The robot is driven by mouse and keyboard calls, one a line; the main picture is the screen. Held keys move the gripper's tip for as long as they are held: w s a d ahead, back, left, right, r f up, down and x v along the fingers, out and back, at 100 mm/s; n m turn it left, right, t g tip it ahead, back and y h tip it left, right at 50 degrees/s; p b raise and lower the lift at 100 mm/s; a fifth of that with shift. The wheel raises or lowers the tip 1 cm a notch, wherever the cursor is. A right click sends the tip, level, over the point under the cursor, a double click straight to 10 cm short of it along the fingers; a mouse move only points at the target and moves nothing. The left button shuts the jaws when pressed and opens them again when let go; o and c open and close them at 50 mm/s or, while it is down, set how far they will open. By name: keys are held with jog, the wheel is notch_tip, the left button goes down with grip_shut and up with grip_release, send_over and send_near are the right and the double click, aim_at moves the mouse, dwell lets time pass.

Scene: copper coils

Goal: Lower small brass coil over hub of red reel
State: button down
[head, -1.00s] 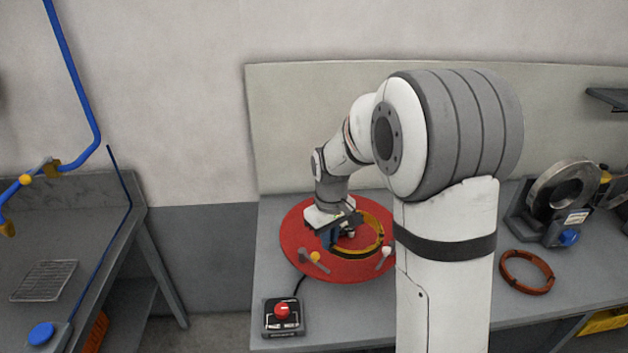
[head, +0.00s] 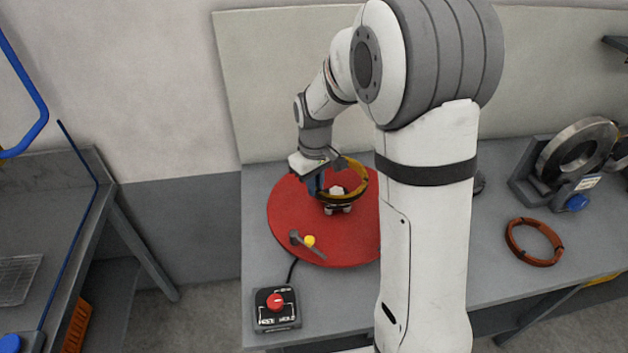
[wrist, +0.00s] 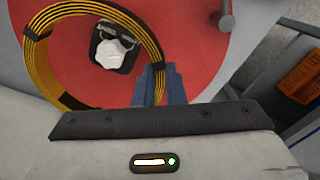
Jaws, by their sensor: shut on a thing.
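The small brass coil (head: 362,178) is a yellow ring with dark bands, held by one side in my gripper (head: 320,184). In the wrist view the coil (wrist: 35,55) is gripped at its lower right by the blue fingers (wrist: 155,82). The red reel (head: 300,215) is a flat disc on the bench. Its hub, with a white top and dark base, shows at the disc's middle (head: 337,192) and inside the coil's outline, right of centre, in the wrist view (wrist: 112,52). The coil appears above the disc; its exact height over the hub is unclear.
A grey crank with a yellow knob (head: 309,241) is at the reel's front. A control box with a red button (head: 277,302) stands before it. A copper coil (head: 534,242) and a grey ring machine (head: 570,160) are at the right. My arm hides the reel's right edge.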

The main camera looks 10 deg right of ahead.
jog(key=shift+f+b, duration=2.7)
jog(key=shift+f, duration=1.25)
jog(key=c, duration=1.4)
grip_release()
jog(key=shift+s, duration=0.1)
notch_tip(320, 180, up, 8)
jog(key=shift+a+f+b, duration=0.1)
jog(key=shift+b, duration=0.25)
